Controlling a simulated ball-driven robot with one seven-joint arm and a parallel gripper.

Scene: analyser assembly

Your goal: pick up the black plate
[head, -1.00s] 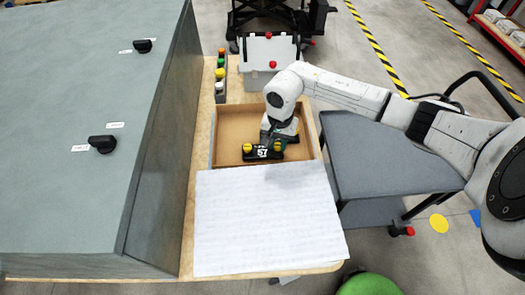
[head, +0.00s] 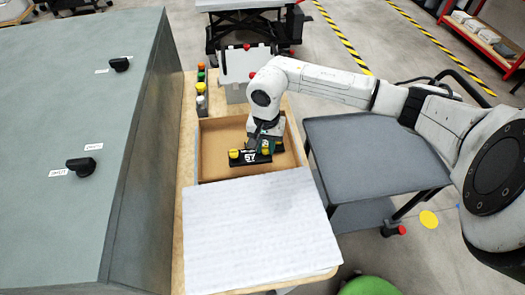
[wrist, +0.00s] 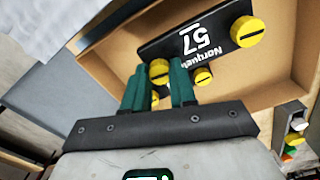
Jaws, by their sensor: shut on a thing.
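The black plate (head: 243,160), with a white "57" and yellow knobs, is in the open brown box. In the wrist view the black plate (wrist: 185,42) also shows the word "Norquell". My gripper (head: 262,144) reaches down into the box from above. In the wrist view its green fingers (wrist: 166,72) are closed at the near end of the plate, around or beside a yellow knob there; the exact contact is hidden. I cannot tell whether the plate is clear of the box floor.
The brown box (head: 215,137) stands on a wooden table, with a white sheet (head: 260,232) in front of it. A large grey cabinet (head: 70,150) is at the left. A grey cart (head: 375,155) stands at the right.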

